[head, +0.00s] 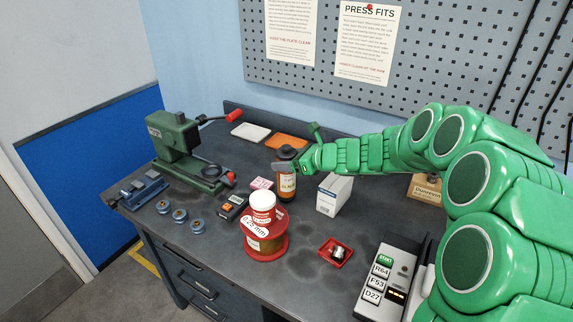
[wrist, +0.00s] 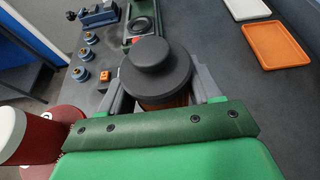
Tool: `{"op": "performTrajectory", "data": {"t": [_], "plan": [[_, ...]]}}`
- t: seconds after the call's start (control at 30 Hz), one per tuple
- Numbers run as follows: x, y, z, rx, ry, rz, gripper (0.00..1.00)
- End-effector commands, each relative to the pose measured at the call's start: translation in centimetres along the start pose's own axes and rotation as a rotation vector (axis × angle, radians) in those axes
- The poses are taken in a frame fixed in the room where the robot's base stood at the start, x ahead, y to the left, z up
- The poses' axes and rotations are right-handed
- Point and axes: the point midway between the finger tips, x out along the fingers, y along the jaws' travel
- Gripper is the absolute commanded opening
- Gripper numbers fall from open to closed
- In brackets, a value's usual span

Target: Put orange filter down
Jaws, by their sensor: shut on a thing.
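Nothing in view is plainly marked as a filter.
An orange tray (head: 290,142) and a white tray (head: 251,133) lie behind the bottle. A green press (head: 180,150) stands left. Bench beside the trays is clear.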

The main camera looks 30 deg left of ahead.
Motion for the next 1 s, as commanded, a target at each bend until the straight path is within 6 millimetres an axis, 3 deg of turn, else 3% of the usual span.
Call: {"op": "performTrajectory", "data": {"t": [0.13,0.53,0.57,0.73,1.0], "plan": [[0.5,0.0,-1.2,0.0,-0.001,0.0,0.0],[0.7,0.1,-1.6,-0.002,-0.001,0.001,0.0],[0.7,0.1,-1.6,-0.002,-0.001,0.001,0.65],[0.7,0.1,-1.6,-0.002,0.0,0.001,0.89],[0.7,0.1,-1.6,-0.002,0.0,0.0,0.89]]}}
